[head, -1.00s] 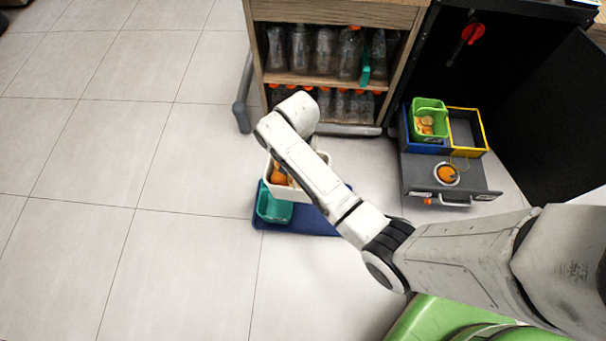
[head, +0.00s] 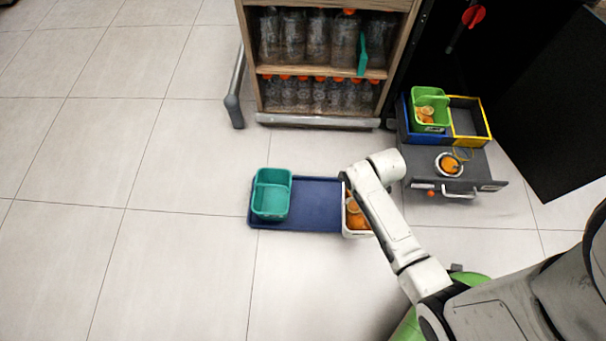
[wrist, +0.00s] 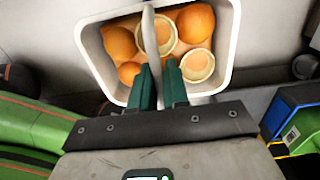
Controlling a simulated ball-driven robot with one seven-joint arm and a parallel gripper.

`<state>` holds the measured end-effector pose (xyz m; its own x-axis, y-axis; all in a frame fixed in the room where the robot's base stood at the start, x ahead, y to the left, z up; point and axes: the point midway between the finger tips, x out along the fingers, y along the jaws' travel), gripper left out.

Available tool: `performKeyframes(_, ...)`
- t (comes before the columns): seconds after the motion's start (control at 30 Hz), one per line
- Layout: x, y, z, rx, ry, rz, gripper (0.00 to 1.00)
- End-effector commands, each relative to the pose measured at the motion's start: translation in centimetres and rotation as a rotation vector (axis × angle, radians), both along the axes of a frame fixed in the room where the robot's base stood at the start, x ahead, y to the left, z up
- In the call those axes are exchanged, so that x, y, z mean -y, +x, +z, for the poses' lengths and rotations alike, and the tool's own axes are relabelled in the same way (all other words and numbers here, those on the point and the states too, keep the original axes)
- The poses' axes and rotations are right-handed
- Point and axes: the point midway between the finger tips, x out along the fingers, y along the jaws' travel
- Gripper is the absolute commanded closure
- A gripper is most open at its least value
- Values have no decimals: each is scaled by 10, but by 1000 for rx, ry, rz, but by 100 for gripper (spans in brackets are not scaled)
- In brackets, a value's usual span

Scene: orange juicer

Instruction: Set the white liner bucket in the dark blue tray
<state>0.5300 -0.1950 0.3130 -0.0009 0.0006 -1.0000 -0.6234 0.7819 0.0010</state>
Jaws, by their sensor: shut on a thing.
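The white liner bucket (head: 347,222) holds oranges and orange halves. In the head view it is at the right end of the dark blue tray (head: 315,205), partly hidden by my arm. I cannot tell its height above the tray or floor. In the wrist view the bucket (wrist: 222,70) fills the top middle. My gripper (wrist: 160,80) is shut on the bucket's handle (wrist: 150,45), which spans the opening. The tray lies flat on the floor with a teal bucket (head: 271,196) on its left end; its middle is bare.
A grey drawer (head: 470,182) stands pulled out at right, with a green bucket (head: 428,112) in the blue and yellow frame behind it. A bottle shelf (head: 315,65) stands at the back. The floor left of the tray is free.

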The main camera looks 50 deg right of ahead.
Motion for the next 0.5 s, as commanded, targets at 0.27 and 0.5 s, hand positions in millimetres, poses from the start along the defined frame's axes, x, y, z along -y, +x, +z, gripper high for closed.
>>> performKeyframes(0.27, 0, 31, -18, 5, -3, -11, 100)
performKeyframes(0.5, -1, 78, -40, 5, -3, -9, 100)
